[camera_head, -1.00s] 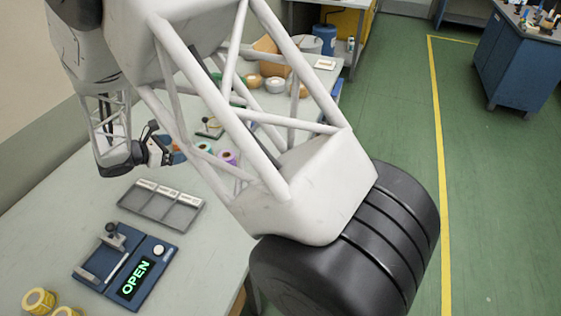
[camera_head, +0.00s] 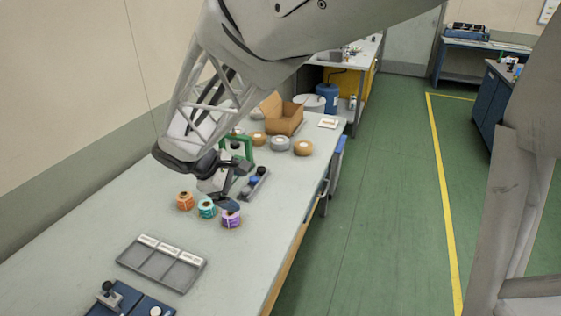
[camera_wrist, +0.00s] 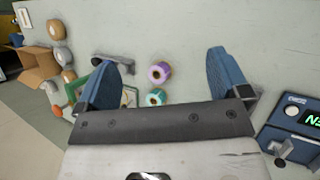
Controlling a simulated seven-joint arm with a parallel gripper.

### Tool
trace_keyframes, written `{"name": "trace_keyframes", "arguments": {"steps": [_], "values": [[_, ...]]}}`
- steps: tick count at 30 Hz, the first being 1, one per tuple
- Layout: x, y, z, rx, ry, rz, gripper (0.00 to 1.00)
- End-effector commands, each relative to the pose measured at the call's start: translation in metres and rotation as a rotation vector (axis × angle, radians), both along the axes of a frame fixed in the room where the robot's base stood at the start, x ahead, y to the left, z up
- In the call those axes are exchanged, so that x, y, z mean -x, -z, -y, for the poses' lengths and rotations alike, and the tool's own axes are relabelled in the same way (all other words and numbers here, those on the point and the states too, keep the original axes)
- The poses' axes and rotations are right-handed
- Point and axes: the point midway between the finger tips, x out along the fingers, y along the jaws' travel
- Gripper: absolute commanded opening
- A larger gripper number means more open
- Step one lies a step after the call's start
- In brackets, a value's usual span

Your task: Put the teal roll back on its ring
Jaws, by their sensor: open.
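The teal roll (camera_head: 206,208) stands on the table between an orange roll (camera_head: 185,201) and a purple roll (camera_head: 231,218). In the wrist view the teal roll (camera_wrist: 155,97) is partly hidden by my gripper's front edge, with the purple roll (camera_wrist: 159,73) beyond it. My gripper (camera_head: 236,188) is open and empty, close to the rolls in the head view. In the wrist view its blue fingers (camera_wrist: 164,62) are wide apart on either side of the teal and purple rolls. I cannot make out a ring under the teal roll.
A grey three-compartment tray (camera_head: 137,258) lies in front of the rolls. A blue device (camera_head: 140,301) is nearer still. Behind are a green frame (camera_head: 240,143), a small dark fixture (camera_head: 256,184), grey and brown rolls (camera_head: 280,144) and a cardboard box (camera_head: 285,117).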

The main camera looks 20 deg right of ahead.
Motion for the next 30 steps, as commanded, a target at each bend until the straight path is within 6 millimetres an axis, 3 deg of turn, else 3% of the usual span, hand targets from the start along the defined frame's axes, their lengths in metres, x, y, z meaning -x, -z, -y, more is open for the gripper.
{"name": "trace_keyframes", "arguments": {"steps": [15, 30], "values": [[0.111, -0.044, 0.038, -0.302, 0.394, 0.226, 0.94], [0.205, -0.062, 0.046, -0.583, 0.757, 0.439, 0.94]]}}
